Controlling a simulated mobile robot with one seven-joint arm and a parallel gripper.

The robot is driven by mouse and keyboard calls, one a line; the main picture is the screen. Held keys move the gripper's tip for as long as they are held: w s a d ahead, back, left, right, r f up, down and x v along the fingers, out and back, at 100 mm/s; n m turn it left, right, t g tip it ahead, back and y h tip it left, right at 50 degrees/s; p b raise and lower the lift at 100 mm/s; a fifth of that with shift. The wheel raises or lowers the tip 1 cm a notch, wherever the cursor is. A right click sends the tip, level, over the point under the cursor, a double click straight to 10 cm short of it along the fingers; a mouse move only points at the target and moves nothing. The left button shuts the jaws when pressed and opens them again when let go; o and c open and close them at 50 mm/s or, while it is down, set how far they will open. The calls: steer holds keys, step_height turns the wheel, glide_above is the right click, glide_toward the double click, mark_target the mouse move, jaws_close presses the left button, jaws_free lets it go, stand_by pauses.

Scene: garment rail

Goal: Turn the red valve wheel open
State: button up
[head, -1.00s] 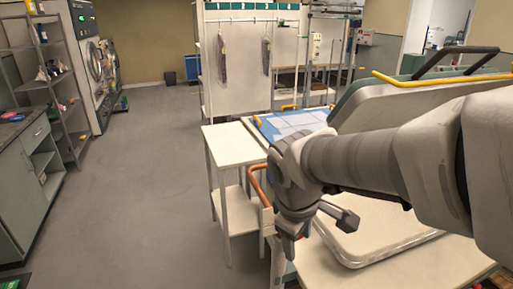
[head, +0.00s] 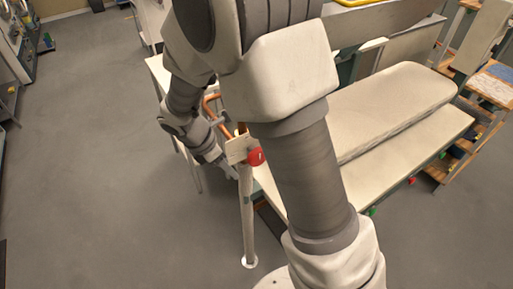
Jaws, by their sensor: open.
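A small red round part (head: 256,157) sits on a cream plate (head: 238,149) at the top of a pale post, just left of my upper arm in the head view. It may be the red valve wheel, but its rim and spokes cannot be made out. My gripper (head: 229,173) is at the end of my folded arm, pointing down and right, just left of the post. It is open; its fingertips are small and hard to make out. I cannot tell whether they touch the post.
The post (head: 248,215) stands on a round floor base. An orange curved handle or pipe (head: 210,104) is behind my wrist. A long padded pressing board (head: 390,105) and a pale table fill the right side. Grey floor (head: 90,150) is clear on the left.

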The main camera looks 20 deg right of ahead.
steer(key=w+d, duration=0.1)
steer(key=d, duration=0.1)
steer(key=d+p, duration=0.1)
steer(key=d, duration=0.2)
steer(key=w+d+p, duration=0.1)
steer(key=d, duration=0.2)
steer(key=shift+w+d+r, duration=0.15)
steer(key=shift+w, duration=0.2)
steer(key=shift+d+f, duration=0.25)
steer(key=shift+d, duration=0.05)
steer(key=shift+w+d+f, duration=0.1)
steer(key=shift+f, duration=0.35)
jaws_close()
